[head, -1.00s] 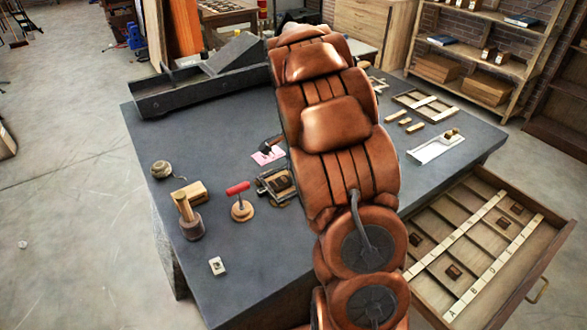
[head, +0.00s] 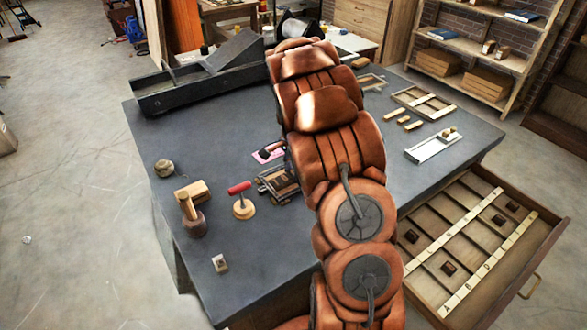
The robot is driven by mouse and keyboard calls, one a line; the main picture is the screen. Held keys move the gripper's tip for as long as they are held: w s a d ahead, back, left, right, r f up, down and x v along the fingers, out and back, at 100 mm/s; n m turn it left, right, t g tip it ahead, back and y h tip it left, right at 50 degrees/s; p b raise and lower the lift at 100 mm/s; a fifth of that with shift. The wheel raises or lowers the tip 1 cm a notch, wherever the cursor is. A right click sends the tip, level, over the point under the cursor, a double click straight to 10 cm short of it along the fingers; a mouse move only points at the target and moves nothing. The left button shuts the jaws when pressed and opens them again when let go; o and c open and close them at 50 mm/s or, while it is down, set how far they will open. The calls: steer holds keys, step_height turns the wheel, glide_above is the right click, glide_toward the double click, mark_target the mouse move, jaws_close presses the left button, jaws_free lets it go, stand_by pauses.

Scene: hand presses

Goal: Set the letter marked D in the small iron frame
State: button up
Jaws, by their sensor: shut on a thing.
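My brown padded arm rises through the middle of the head view and reaches over the table, and my gripper is hidden behind it. A small dark iron frame (head: 277,183) lies on the table just left of my arm, with small pieces in it; my arm is close to its right side. The open drawer (head: 548,232) at the right has compartments and two pale strips marked with letters. A few small dark blocks sit in it, one near the front (head: 449,267). I cannot make out a letter D on any block.
On the grey table (head: 262,240) stand a wooden mallet (head: 191,217), a red-handled tool (head: 240,199), a small pale block (head: 220,263), and a pink sheet (head: 266,154). A long dark metal bed (head: 175,92) lies at the back left.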

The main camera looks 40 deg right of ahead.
steer(key=shift+f, duration=0.1)
steer(key=shift+f, duration=0.1)
steer(key=o, duration=0.8)
steer(key=shift+o, duration=0.2)
step_height(320, 180, up, 12)
steer(key=b, duration=0.3)
steer(key=shift+r+b, duration=0.2)
steer(key=shift+b, duration=0.1)
